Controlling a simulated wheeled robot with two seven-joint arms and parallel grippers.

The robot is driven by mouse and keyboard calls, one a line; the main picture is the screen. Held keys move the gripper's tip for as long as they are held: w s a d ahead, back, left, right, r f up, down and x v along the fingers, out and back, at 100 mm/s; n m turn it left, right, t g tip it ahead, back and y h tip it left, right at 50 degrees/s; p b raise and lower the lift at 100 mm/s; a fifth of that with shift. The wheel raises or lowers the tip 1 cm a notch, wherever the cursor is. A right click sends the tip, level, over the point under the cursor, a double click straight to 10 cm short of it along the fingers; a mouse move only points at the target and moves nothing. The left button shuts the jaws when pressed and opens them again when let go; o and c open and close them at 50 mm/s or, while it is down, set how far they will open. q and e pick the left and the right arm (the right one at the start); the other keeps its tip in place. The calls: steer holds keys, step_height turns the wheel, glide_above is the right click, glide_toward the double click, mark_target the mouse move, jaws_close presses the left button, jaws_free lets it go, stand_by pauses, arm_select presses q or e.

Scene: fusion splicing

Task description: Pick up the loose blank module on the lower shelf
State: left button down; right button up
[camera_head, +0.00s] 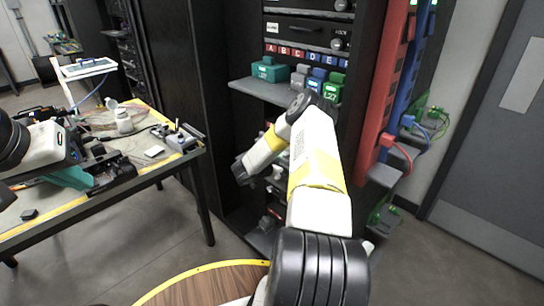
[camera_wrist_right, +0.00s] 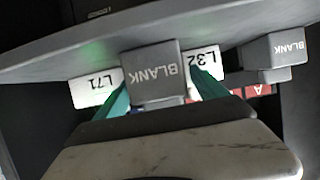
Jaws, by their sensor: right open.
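A grey blank module (camera_wrist_right: 152,72) with "BLANK" lettering shows upside down in the right wrist view, against the grey shelf (camera_wrist_right: 60,50). My right gripper (camera_wrist_right: 163,96) is open, with one green finger on each side of this module; I cannot tell whether they touch it. In the head view my right arm reaches into the rack and hides the lower shelf area and the gripper's fingertips. My left gripper (camera_head: 72,178) is over the workbench at the left, with teal finger parts showing; its opening is unclear.
A second blank module (camera_wrist_right: 275,52) stands to the right in the wrist view. White labels L71 (camera_wrist_right: 96,88) and L32 (camera_wrist_right: 206,60) flank the first. The rack's upper shelf (camera_head: 262,90) holds several modules. The workbench (camera_head: 35,217) is cluttered. Red and blue strips edge the rack.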

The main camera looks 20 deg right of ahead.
steer(key=c, duration=1.5)
steer(key=shift+c, duration=0.2)
steer(key=shift+r, duration=0.15)
